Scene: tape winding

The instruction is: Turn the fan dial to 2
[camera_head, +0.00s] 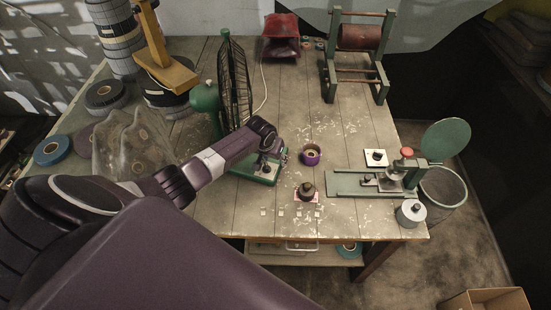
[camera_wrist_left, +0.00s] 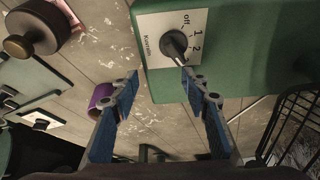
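The green fan (camera_head: 236,80) stands on the table, with its cage facing right. In the left wrist view, its green base (camera_wrist_left: 250,60) carries a white dial plate (camera_wrist_left: 155,22) marked off, 1 and 2. The dark fan dial (camera_wrist_left: 173,42) is in the plate's middle. A light, thin pointer extends from the dial toward the lower right, below the 2; its exact setting is hard to tell. My left gripper (camera_wrist_left: 158,78) is open and empty beside the plate, one blue finger to each side of the dial in the picture. In the head view, my left gripper (camera_head: 270,161) covers part of the base. My right gripper is not in view.
A purple tape roll (camera_head: 311,155) and a dark knobbed piece (camera_head: 307,188) are right of the fan base. A green tape device (camera_head: 350,184) lies farther right. A red-rollered stand (camera_head: 357,38) is at the back.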

